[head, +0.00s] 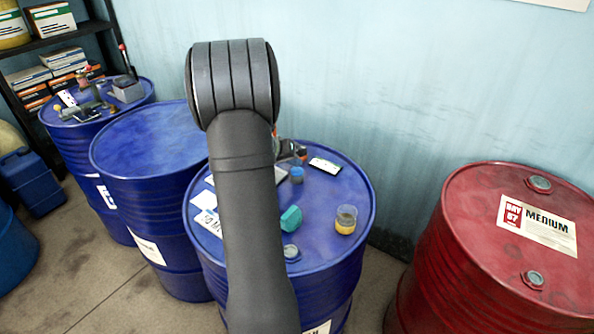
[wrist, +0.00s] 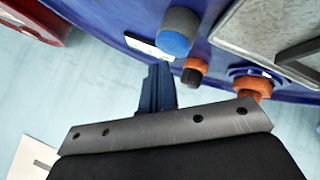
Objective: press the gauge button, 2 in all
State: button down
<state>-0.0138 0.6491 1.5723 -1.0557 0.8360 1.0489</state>
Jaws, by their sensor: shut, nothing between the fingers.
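My gripper (wrist: 158,85) is shut and empty in the wrist view, its dark fingers pointing toward the blue drum top (wrist: 100,15). The fingertips are close to a small flat device with a pale face (wrist: 150,46); I cannot tell whether they touch it. A similar pale-faced device (head: 325,165) lies at the back of the middle blue drum in the head view. No gauge button can be made out clearly on it. My arm hides the gripper in the head view.
A grey cylinder with a blue end (wrist: 174,40) and an orange-capped bottle (wrist: 194,70) stand close to the fingers. A metal tray (wrist: 265,35) is at the right. A red drum (head: 480,240) stands apart.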

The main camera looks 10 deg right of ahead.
aim_at(294, 172)
jog(key=shift+r, duration=2.5)
dwell(0.7)
notch_tip(294, 172, up, 4)
jog(key=shift+f, duration=0.1)
jog(key=shift+f, duration=0.1)
jog(key=shift+f, duration=4.35)
jog(key=shift+f, duration=0.4)
